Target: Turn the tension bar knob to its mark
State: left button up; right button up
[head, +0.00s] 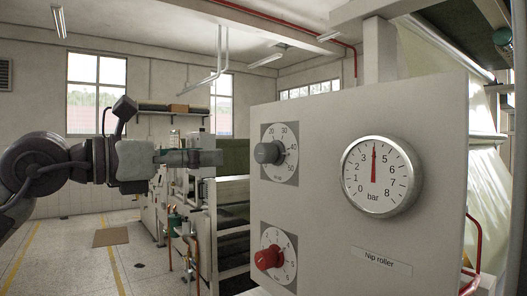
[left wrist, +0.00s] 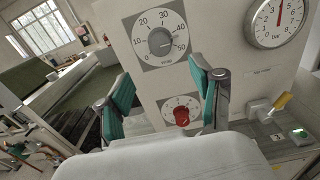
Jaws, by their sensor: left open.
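A pale panel (head: 320,120) carries two dial knobs. The upper one is a dark grey knob (head: 267,153) on a grey plate numbered up to 50; it also shows in the left wrist view (left wrist: 160,41). The lower one is a red knob (head: 268,257) on a smaller scale, also in the left wrist view (left wrist: 181,116). I cannot read either pointer surely, nor which is the tension bar knob. My left gripper (head: 213,158) is open and empty, left of the grey knob and apart from it. Its teal-padded fingers (left wrist: 162,75) show in the left wrist view. My right gripper is out of view.
A round bar gauge (head: 382,177) sits right of the knobs, its red needle near upright around 4. A "Nip roller" label (head: 381,263) is below it. The left wrist view shows a yellow-handled lever (left wrist: 280,102) low at right. Machinery with pipes stands behind my gripper.

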aim_at(259, 153)
pick_arm(q)
jog(key=p+x, duration=0.4)
jog(key=x, duration=0.7)
jog(key=shift+w+d+r+p, duration=0.15)
jog(key=shift+d+p, duration=0.1)
jog(key=shift+p, duration=0.05)
jog(key=shift+w+d, duration=0.4)
jog(key=shift+d, duration=0.1)
jog(key=c, duration=1.1)
jog(key=shift+c, duration=0.3)
